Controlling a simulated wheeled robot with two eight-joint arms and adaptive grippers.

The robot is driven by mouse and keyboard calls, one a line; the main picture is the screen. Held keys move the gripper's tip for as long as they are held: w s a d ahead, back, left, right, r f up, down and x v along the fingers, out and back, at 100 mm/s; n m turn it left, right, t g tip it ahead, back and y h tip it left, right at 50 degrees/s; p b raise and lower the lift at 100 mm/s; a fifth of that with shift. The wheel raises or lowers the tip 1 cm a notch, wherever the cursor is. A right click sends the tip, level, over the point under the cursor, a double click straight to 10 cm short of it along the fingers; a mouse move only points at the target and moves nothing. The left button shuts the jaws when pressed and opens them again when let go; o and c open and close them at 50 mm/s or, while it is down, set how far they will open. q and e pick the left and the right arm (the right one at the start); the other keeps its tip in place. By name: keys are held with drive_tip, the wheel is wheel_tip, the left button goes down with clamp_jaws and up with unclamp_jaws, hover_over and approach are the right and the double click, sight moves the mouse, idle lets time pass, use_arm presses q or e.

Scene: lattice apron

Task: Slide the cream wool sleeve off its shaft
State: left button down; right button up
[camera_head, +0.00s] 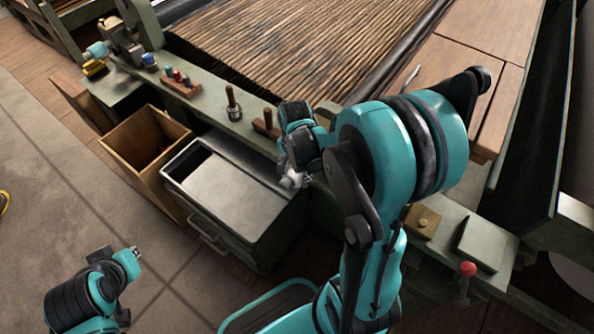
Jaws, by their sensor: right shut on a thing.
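My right arm reaches across the middle of the view, over the machine's green front ledge. My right gripper (292,178) points down at the right side of the open grey metal drawer box and is shut on a small pale thing (288,183). It is mostly hidden by the gripper, so I cannot tell whether it is the cream wool sleeve. I cannot make out a shaft for the sleeve. My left gripper (131,257) is low at the left, over the floor, away from the machine. Its jaws are too small to read.
The grey drawer box (215,185) is partly covered by a flat panel. A wooden bin (148,140) stands left of it. A dark-handled tool (233,103) and a rack of coloured pegs (181,82) are on the ledge. A red knob (467,268) stands at lower right.

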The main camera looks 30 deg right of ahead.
drive_tip(key=shift+s+a, duration=0.75)
drive_tip(key=shift+a, duration=1.1)
drive_tip(key=shift+s+a, duration=0.75)
drive_tip(key=shift+a, duration=1.1)
drive_tip(key=shift+s+a, duration=0.75)
drive_tip(key=shift+a, duration=1.1)
drive_tip(key=shift+a+r+p, duration=0.1)
drive_tip(key=shift+p, duration=0.25)
drive_tip(key=shift+s+a+r+p, duration=0.4)
drive_tip(key=shift+a+r+p, duration=0.3)
drive_tip(key=shift+a, duration=0.2)
drive_tip(key=shift+s+a+r+p, duration=0.4)
drive_tip(key=shift+a+r+p, duration=0.25)
drive_tip(key=shift+a, duration=0.2)
